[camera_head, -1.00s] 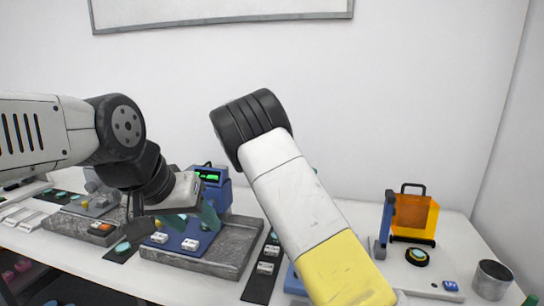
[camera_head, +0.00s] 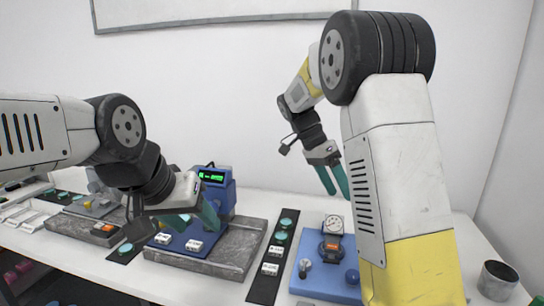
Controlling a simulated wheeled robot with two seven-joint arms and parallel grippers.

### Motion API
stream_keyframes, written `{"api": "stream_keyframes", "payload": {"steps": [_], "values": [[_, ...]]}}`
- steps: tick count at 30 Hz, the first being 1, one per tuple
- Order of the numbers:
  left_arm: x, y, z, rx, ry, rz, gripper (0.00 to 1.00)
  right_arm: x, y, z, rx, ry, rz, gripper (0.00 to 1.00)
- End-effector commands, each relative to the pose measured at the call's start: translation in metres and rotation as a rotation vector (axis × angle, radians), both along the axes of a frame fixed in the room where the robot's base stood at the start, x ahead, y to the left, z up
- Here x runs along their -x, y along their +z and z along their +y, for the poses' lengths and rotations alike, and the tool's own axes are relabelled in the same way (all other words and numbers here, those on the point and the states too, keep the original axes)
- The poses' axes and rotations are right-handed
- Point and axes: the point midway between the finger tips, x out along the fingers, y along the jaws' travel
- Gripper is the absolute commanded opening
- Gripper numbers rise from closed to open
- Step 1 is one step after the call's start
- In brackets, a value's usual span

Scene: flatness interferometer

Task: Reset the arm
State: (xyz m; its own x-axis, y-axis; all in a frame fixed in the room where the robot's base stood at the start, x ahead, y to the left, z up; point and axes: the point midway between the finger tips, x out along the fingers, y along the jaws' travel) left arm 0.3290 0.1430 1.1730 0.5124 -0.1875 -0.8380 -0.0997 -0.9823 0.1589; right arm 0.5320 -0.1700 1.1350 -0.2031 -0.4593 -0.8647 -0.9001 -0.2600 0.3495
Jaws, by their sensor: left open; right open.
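My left gripper (camera_head: 190,217) has teal fingers spread apart, over the blue plate (camera_head: 170,243) in front of the blue instrument with a green display (camera_head: 213,183). Nothing shows between its fingers. My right arm rises from the lower right, bends at a black joint at the top and hangs down behind. My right gripper (camera_head: 333,181) points down with its teal fingers apart and empty. It appears above the blue stand with a round dial gauge (camera_head: 334,224), not touching it. The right forearm hides part of the right side of the table.
A grey stone slab (camera_head: 240,247) lies under the blue instrument. A dark strip (camera_head: 262,290) with teal discs and white labels lies right of it. A metal cup (camera_head: 497,281) stands at the right edge. Bare white table shows by the cup.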

Motion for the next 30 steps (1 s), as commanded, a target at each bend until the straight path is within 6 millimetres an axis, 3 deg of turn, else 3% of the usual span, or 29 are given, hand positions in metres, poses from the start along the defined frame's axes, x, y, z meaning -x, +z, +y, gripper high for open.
{"api": "stream_keyframes", "payload": {"steps": [6,12,21,30], "values": [[0.0,0.0,0.0,0.0,0.0,0.0,0.54,0.056,0.014,-0.009,-0.353,0.33,-0.032,0.69],[0.0,0.0,0.0,0.0,0.0,0.0,0.54,0.108,0.029,-0.001,-0.527,0.679,-0.161,0.69],[0.0,0.0,0.0,0.0,0.0,0.0,0.54,0.178,0.041,0.019,-0.482,1.171,-0.39,0.69],[0.0,0.0,0.0,0.0,0.0,0.0,0.54,0.203,0.037,0.028,-0.365,1.367,-0.46,0.69]]}}
